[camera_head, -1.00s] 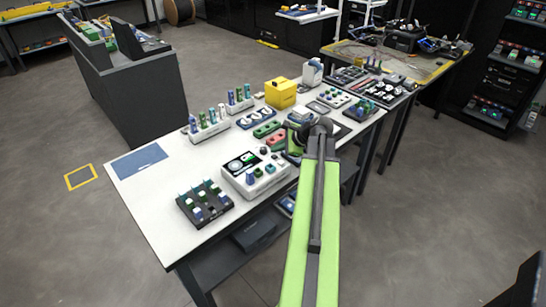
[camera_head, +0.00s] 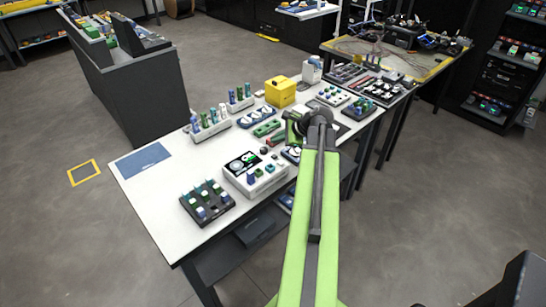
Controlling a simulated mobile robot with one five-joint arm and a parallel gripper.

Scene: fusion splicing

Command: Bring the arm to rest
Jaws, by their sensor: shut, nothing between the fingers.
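My arm reaches forward from the bottom of the head view over the right part of the white worktable (camera_head: 150,205). My gripper (camera_head: 291,131) is at the far end of the arm, just left of the dark wrist joint, above the table's middle. It is small and partly hidden by the arm. It is shut with nothing held. No task object is in it.
A white device with a screen (camera_head: 255,175), a black rack (camera_head: 207,203), a yellow box (camera_head: 280,91) and several small trays crowd the table near my arm. A blue mat (camera_head: 142,160) lies at the left. A second table (camera_head: 440,68) stands behind.

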